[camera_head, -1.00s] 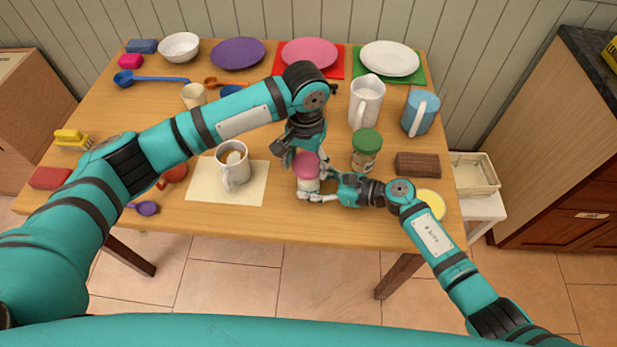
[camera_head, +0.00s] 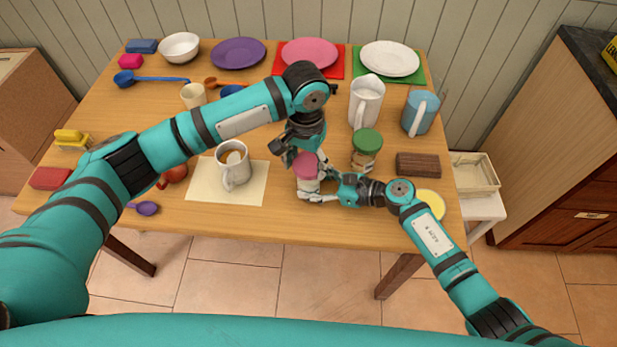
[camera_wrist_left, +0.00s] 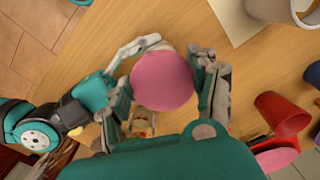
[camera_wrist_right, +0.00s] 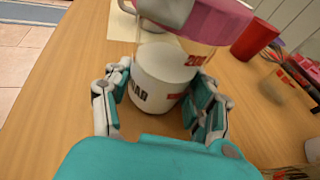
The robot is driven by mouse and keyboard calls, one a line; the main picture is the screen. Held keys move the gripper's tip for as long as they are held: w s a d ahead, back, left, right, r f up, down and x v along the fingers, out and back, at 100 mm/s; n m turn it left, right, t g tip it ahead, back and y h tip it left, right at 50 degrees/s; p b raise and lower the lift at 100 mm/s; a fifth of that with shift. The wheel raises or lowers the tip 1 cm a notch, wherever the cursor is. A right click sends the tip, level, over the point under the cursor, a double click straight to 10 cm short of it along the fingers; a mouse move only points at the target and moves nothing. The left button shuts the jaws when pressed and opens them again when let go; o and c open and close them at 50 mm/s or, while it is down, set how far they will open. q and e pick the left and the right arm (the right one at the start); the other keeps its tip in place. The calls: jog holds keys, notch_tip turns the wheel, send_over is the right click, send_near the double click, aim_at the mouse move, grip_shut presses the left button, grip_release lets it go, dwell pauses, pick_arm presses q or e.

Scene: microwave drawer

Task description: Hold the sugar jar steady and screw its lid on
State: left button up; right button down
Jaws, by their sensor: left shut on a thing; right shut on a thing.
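The sugar jar (camera_head: 307,186) stands upright near the front middle of the table, with a pink lid (camera_head: 306,166) on top. In the right wrist view the jar (camera_wrist_right: 158,82) is clear with a white, lettered lower part. My right gripper (camera_wrist_right: 160,90) is shut on the jar's body, one finger on each side. My left gripper (camera_head: 303,156) reaches down from above and is shut on the lid. In the left wrist view the round lid (camera_wrist_left: 163,81) sits between its fingers and hides most of the jar. I cannot tell how tightly the lid is seated.
A jar with a green lid (camera_head: 366,146) stands close to the right, behind my right gripper. A brown block (camera_head: 417,165) is farther right. A mug (camera_head: 233,166) on a cream mat (camera_head: 205,193) is to the left. The table's front edge is close.

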pick_arm(q)
jog(key=m, duration=0.3)
jog(key=shift+d+m, duration=0.1)
jog(key=shift+m, duration=0.2)
jog(key=m, duration=0.5)
jog(key=shift+s+d+m, duration=0.2)
jog(key=shift+s+m, duration=0.05)
jog(key=shift+m, duration=0.05)
jog(key=m, duration=0.8)
jog(key=shift+s+a+f+m, duration=0.1)
jog(key=shift+f+m, duration=0.05)
jog(key=shift+m, duration=0.25)
jog(key=o, duration=1.2)
jog(key=shift+a, duration=0.15)
jog(key=shift+w, duration=0.2)
